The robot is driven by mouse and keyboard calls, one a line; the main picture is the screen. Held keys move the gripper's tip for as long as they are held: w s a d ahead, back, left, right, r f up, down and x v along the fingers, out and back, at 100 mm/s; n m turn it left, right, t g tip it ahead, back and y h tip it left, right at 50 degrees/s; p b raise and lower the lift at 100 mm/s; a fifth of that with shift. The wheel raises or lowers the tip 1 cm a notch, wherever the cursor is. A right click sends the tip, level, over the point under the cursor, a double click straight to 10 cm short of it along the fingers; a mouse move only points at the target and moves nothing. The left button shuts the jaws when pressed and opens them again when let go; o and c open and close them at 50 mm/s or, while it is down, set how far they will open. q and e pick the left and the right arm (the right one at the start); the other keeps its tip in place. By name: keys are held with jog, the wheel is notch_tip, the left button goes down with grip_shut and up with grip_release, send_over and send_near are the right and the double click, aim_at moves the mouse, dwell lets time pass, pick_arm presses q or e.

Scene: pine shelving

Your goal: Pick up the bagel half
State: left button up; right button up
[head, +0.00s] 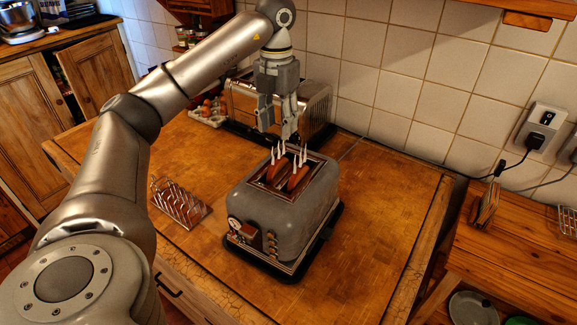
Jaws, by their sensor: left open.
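A grey toaster (293,218) stands on the wooden counter in the middle of the head view. Two orange-brown bagel halves stand upright in its slots, one on the left (276,170) and one on the right (298,178). Thin pale prongs rise beside them. Their lower parts are hidden inside the toaster. My left gripper (278,124) is open and empty, pointing down. In the picture it is just above and behind the slots, and its exact height over the bagel halves is hard to tell. My right gripper is out of view.
A metal toast rack (180,204) lies left of the toaster. A second silver appliance (312,105) stands behind my gripper by the tiled wall, with an egg tray (208,112) beside it. A socket (541,127) with a cable is at right. The counter right of the toaster is clear.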

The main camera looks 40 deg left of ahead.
aim_at(278, 161)
pick_arm(q)
jog(key=f, duration=0.1)
jog(key=s+f+b, duration=0.1)
jog(key=f, duration=0.1)
jog(key=shift+s+f, duration=0.35)
jog(key=shift+f, duration=0.05)
jog(key=shift+w+f+b, duration=0.2)
jog(key=shift+f+b, duration=0.1)
jog(key=shift+w+f, duration=0.15)
jog(key=shift+d+f+p, duration=0.1)
jog(key=shift+f+p, duration=0.45)
jog(key=shift+f, duration=0.35)
notch_tip(278, 161, down, 2)
jog(key=shift+w+f+p, duration=0.15)
jog(key=shift+p, duration=0.2)
jog(key=shift+f, duration=0.5)
grip_shut()
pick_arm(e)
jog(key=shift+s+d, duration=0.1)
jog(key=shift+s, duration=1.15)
